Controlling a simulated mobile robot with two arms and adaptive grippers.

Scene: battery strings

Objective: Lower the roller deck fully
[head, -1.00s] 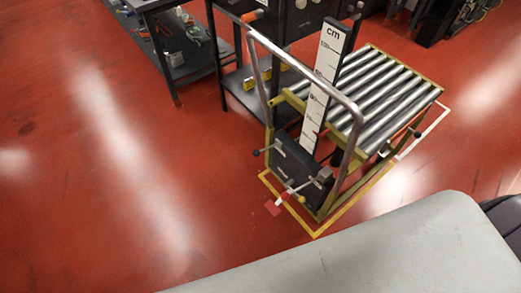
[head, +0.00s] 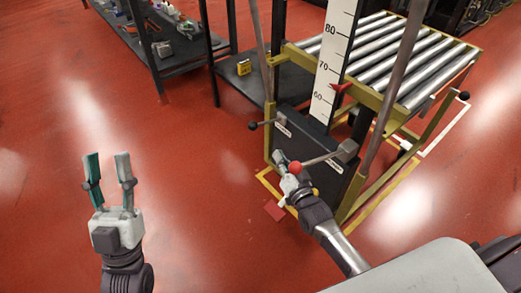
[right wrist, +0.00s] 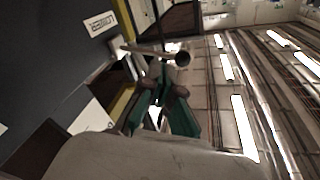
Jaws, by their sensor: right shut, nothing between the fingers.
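The roller deck (head: 400,60) is a yellow frame with steel rollers, standing raised beside a white cm scale (head: 333,60). A red pointer (head: 342,88) is at the scale between 60 and 70. My right gripper (head: 281,160) is shut and empty beside the red knob (head: 295,168); contact is unclear. In the right wrist view its green fingers (right wrist: 165,112) are near a lever's round knob (right wrist: 182,58) and a "LOWER" label (right wrist: 100,23). My left gripper (head: 108,170) is open and empty above the floor.
A dark workbench (head: 165,45) with tools stands at the upper left. A yellow device (head: 244,67) sits on a dark shelf behind the lift. Yellow tape (head: 385,195) marks the floor around the lift. The red floor at left is clear.

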